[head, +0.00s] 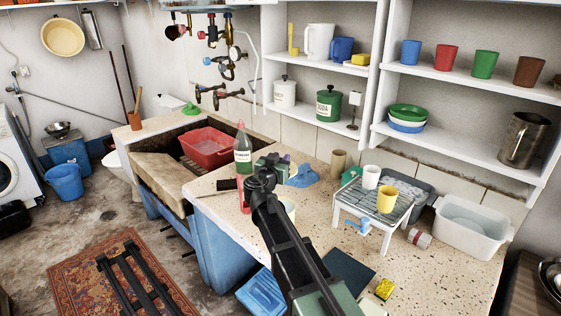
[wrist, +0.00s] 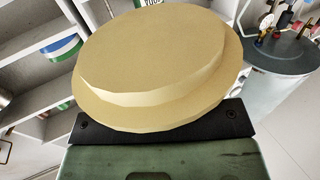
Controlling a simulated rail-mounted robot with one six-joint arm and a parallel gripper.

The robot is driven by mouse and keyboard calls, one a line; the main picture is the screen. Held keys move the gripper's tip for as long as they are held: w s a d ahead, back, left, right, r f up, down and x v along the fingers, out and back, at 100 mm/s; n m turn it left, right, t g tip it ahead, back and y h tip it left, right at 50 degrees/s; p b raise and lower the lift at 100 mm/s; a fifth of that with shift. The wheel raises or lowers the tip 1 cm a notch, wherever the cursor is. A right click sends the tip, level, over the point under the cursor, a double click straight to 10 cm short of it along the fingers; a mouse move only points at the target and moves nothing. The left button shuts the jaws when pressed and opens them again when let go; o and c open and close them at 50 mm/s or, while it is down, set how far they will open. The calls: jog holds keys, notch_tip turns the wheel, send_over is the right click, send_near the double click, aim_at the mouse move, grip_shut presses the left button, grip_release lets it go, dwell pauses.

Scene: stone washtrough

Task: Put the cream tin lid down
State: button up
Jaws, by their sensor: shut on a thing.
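The cream tin lid (wrist: 160,60) is a broad, round, stepped disc that fills the upper middle of the wrist view. My gripper (wrist: 160,122) is shut on it; the lid hides the fingertips. In the head view my gripper (head: 270,166) is over the speckled worktop, near the green bottle, and I cannot make out the lid there. A pale round container (head: 290,209) stands partly hidden behind my arm; I cannot tell whether it is the tin.
A green bottle (head: 243,152) and a blue cloth (head: 302,176) are close to my gripper. A wire rack (head: 378,198) with cups stands to the right, beside a white basin (head: 470,226). A dark mat (head: 349,270) and yellow sponge (head: 385,289) lie in front.

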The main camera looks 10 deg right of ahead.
notch_tip(320, 180, up, 6)
jog(key=p, duration=0.3)
jog(key=shift+f, duration=0.3)
